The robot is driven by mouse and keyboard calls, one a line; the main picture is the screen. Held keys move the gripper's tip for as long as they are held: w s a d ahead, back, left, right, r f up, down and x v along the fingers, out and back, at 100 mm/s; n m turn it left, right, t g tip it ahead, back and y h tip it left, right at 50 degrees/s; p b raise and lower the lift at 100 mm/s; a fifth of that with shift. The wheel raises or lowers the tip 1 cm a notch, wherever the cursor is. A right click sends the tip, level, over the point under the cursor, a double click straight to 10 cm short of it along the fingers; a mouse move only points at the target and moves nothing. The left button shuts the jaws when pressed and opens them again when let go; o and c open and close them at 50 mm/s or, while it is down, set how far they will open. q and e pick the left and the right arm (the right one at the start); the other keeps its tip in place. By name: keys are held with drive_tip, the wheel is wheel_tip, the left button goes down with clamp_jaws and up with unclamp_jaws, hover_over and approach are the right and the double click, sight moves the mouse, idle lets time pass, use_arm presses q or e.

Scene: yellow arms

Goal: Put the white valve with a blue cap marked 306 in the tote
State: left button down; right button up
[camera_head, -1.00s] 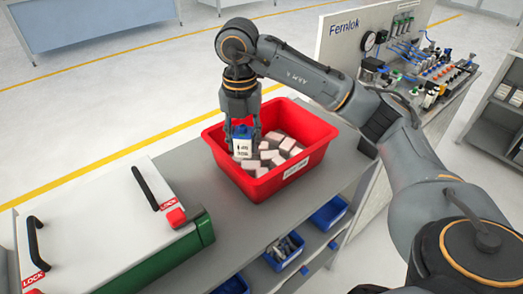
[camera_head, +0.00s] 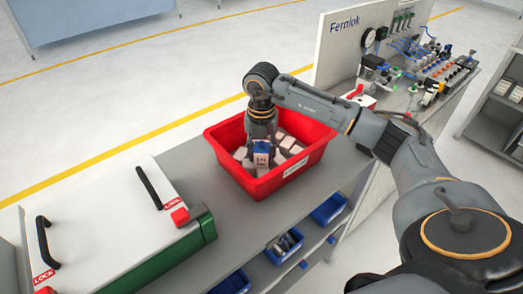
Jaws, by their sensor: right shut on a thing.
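The red tote (camera_head: 225,170) stands on the grey bench with several pale boxes (camera_head: 288,143) inside it. My right gripper (camera_head: 260,141) points down inside the tote's opening, shut on the white valve with a blue cap (camera_head: 261,158). The valve's white face is turned to the camera, and its marking is too small to read. It is among the boxes, and I cannot tell whether it touches them. My left gripper is not in view.
A white case with black handles and a green base (camera_head: 110,225) stands left of the tote. Blue bins (camera_head: 284,246) sit on the shelf below. A Fernlok panel (camera_head: 345,45) with fittings stands behind at the right.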

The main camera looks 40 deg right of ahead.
sight(262, 143)
drive_tip(key=shift+f, duration=0.15)
drive_tip(key=o, duration=1.2)
drive_tip(key=shift+r, duration=0.2)
drive_tip(key=shift+w+r, duration=0.1)
drive_tip(key=shift+r, duration=0.2)
wheel_tip(262, 143, up, 10)
drive_tip(key=shift+r+b, duration=0.1)
drive_tip(key=shift+b, duration=0.9)
drive_tip(key=shift+r, duration=0.6)
drive_tip(key=shift+f, duration=0.15)
